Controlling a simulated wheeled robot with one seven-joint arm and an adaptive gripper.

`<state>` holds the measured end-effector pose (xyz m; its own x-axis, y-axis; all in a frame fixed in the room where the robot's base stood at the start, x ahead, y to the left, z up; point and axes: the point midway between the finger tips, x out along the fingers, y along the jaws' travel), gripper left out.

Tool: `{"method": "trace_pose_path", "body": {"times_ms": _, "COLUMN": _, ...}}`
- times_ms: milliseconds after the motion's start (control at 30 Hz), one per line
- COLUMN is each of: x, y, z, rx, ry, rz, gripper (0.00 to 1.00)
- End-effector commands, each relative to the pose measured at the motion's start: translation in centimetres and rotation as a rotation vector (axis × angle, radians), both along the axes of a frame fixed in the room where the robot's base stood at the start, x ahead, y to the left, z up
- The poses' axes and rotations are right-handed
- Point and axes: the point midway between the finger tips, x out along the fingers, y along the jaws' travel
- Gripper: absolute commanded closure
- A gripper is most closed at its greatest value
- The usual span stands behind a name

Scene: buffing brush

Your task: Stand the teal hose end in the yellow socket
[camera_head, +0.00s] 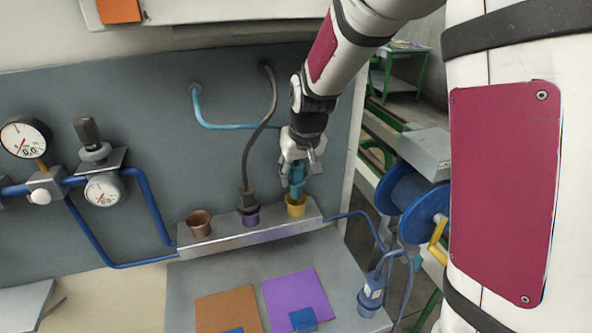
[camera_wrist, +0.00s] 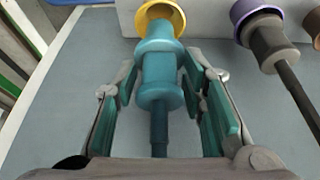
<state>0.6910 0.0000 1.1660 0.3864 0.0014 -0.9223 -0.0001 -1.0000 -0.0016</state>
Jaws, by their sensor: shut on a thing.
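The teal hose end (camera_head: 297,174) is between the fingers of my gripper (camera_head: 298,168), just above the yellow socket (camera_head: 296,206). In the wrist view the teal hose end (camera_wrist: 160,75) lies between my gripper's fingers (camera_wrist: 160,95), and its far tip overlaps the mouth of the yellow socket (camera_wrist: 160,14). I cannot tell how deep the tip sits. The teal hose (camera_head: 225,126) runs from the panel and passes behind my gripper.
A metal rail (camera_head: 225,236) also holds a copper socket (camera_head: 199,222) and a purple socket (camera_head: 249,216) with a dark hose end (camera_head: 247,200) in it. Gauges and blue pipes are at left. A blue reel (camera_head: 410,198) is at right.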

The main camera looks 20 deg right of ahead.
Motion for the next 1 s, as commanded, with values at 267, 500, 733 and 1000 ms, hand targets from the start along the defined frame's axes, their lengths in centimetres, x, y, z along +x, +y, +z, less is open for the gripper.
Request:
{"method": "trace_pose_path", "body": {"times_ms": 267, "x": 0.0, "y": 0.0, "z": 0.0, "rx": 0.0, "ry": 0.0, "rz": 0.0, "gripper": 0.92}}
{"method": "trace_pose_path", "body": {"times_ms": 500, "x": 0.0, "y": 0.0, "z": -0.5, "rx": 0.0, "ry": 0.001, "rz": 0.0, "gripper": 0.92}}
{"method": "trace_pose_path", "body": {"times_ms": 733, "x": 0.0, "y": 0.0, "z": -1.2, "rx": 0.0, "ry": 0.0, "rz": 0.0, "gripper": 0.92}}
{"method": "trace_pose_path", "body": {"times_ms": 1000, "x": 0.0, "y": 0.0, "z": -2.0, "rx": 0.0, "ry": 0.001, "rz": 0.0, "gripper": 0.92}}
